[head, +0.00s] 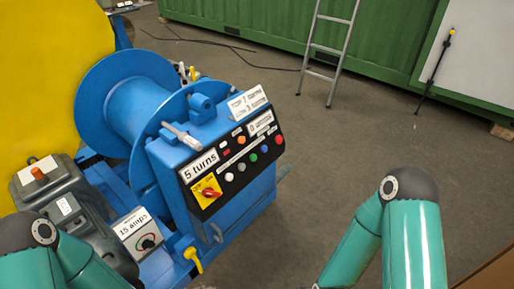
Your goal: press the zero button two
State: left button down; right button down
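A black control panel (222,201) is on the front of a blue winch machine (238,207), in the middle of the head view. A "5 turns" display (199,166) is at the panel's upper left. My arms show at the lower left and lower right; both grippers are outside the view.
A red rotary switch (208,193) sits on a yellow plate. A blue drum (139,108), a lever (182,136), a motor (85,221) and a "15 amps" box (138,236) are nearby. A ladder (328,48) leans on a green container (270,30). The floor right of the panel is clear.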

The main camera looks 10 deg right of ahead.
aim_at(242, 139)
jog(key=u, duration=0.15)
jog(key=i, duration=0.9)
jog(key=z, duration=0.05)
